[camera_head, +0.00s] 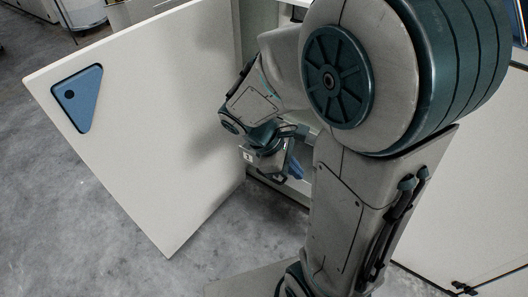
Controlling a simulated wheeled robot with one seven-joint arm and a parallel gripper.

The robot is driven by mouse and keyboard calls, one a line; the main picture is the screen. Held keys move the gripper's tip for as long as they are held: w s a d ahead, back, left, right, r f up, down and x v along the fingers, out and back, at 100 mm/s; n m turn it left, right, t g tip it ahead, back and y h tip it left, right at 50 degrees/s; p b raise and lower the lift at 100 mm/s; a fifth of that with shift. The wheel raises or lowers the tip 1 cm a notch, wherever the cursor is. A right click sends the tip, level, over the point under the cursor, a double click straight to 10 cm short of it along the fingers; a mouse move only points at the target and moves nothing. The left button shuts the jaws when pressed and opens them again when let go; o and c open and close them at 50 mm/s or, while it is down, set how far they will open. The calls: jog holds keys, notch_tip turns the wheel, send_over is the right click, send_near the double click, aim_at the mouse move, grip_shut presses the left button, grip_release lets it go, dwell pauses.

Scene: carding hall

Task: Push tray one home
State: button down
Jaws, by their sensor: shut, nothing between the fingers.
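My gripper (293,168) is at the opening of a pale cabinet, to the right of its open door. It points away from my body and its blue fingers look shut, with nothing seen between them. Tray one cannot be made out clearly. A strip of pale and dark edges shows low in the opening just below the gripper, but I cannot tell if it is a tray. My large grey arm hides most of the cabinet's inside. I cannot tell whether the gripper touches anything.
The white cabinet door (140,115) stands wide open on the left, with a blue triangular plate (78,97) near its outer corner. Its edge is close to my gripper. Bare grey concrete floor (70,220) lies open at the lower left. A pale panel (465,190) stands at the right.

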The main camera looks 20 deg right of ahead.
jog(key=w+a+f+n+t+h+b, duration=0.2)
jog(key=w+f+n+t+h+b, duration=0.25)
jog(key=f+n, duration=0.7)
jog(key=w+a+f+n+t+h+b, duration=0.15)
jog(key=w+f+n+t+b, duration=0.4)
jog(key=f+n, duration=0.6)
jog(key=w+a+f+n+t+h+b, duration=0.25)
jog(key=w+f+n+b, duration=0.55)
jog(key=f, duration=0.5)
jog(key=w+d+b, duration=0.1)
jog(key=w+d, duration=0.2)
jog(key=d, duration=0.2)
jog(key=w+d+n+b, duration=0.1)
jog(key=w+d+b, duration=0.1)
jog(key=d, duration=0.3)
jog(key=shift+w+d+t+y, duration=0.35)
jog(key=shift+w+t, duration=0.1)
jog(key=shift+w, duration=0.15)
jog(key=shift+a+f, duration=0.1)
